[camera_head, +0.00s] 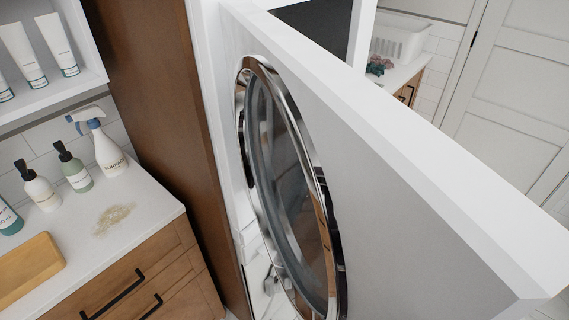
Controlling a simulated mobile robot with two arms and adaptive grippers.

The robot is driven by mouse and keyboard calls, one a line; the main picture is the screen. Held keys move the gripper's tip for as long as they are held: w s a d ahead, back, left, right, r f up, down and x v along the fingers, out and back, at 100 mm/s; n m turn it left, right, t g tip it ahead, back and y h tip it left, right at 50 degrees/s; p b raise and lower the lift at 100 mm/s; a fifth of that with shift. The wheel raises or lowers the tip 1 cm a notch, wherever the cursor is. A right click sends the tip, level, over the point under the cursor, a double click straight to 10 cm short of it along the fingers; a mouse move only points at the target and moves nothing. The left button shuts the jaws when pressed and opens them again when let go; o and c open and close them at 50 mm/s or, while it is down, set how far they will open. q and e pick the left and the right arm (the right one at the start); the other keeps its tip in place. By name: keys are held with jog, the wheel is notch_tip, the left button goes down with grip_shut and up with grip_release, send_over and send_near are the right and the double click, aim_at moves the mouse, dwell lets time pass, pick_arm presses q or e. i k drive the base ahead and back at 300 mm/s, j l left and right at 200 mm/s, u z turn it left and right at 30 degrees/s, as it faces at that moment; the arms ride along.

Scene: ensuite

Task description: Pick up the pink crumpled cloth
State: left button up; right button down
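A small crumpled bundle (378,66) in teal and dull pink lies on the far counter, beside a white basket. It is too small to tell whether it is one cloth or several, or whether it is the pink crumpled cloth. No other pink cloth shows. Neither of my grippers is directly in view.
A white appliance door (390,190) with a round chrome-rimmed window (290,190) stands open across the middle, close in front. The white basket (401,37) stands on the far counter.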

aim_at(376, 59)
jog(key=k+l, duration=0.1)
jog(key=l, duration=0.5)
jog(key=k+l, duration=0.15)
jog(key=l, duration=0.2)
jog(key=i+l+u, duration=0.1)
jog(key=l, duration=0.55)
jog(key=i+l+u, duration=0.15)
jog(key=l, duration=0.45)
jog(key=i+l+u, duration=0.1)
jog(key=l, duration=0.55)
